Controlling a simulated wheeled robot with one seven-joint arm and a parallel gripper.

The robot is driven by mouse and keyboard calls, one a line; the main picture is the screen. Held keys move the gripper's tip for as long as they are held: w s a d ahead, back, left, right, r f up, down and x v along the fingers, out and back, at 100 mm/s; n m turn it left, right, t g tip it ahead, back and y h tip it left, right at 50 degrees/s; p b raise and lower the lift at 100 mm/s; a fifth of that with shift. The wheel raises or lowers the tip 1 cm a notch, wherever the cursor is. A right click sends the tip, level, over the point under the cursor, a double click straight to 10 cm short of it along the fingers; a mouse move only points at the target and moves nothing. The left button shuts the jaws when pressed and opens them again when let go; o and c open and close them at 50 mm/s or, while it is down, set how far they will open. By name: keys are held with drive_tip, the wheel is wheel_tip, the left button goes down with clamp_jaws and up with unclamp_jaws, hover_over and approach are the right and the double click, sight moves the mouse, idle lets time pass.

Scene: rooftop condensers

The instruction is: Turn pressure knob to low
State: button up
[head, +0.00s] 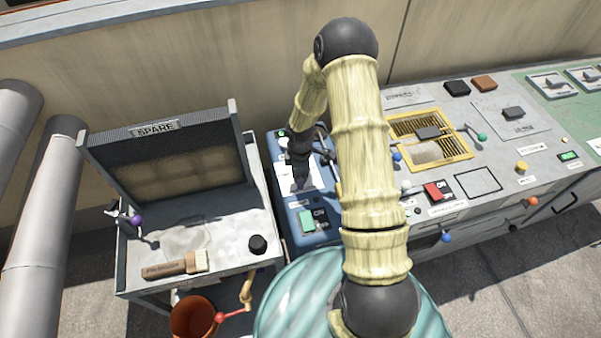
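My gripper (300,176) is the dark end of my arm, over the white plate (312,178) of the blue unit (279,193). It is small and seen from above, so I cannot tell whether it is open or shut, or whether it touches anything. No pressure knob can be clearly made out; one on the white plate could be hidden by my gripper. A yellow knob (521,167) stands on the grey console at the right, but its label is too small to read. A round black knob-like piece (257,244) sits on the left bench.
A green ON switch (306,222) is on the blue unit, near my gripper. A red switch (437,191) and levers are on the console (480,208). An orange bucket (193,316) stands below.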

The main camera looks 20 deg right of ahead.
wheel_tip(320, 180, up, 17)
drive_tip(key=p, duration=0.1)
drive_tip(key=shift+r, duration=0.2)
idle(0.5)
idle(0.3)
drive_tip(key=s+r+m+t+p, duration=0.2)
drive_tip(key=s+r+m+p, duration=0.3)
drive_tip(key=s+r+m, duration=0.9)
drive_tip(key=shift+s+m+t, duration=0.3)
drive_tip(key=shift+s+m, duration=0.3)
drive_tip(key=shift+s, duration=0.65)
drive_tip(key=shift+r, duration=0.1)
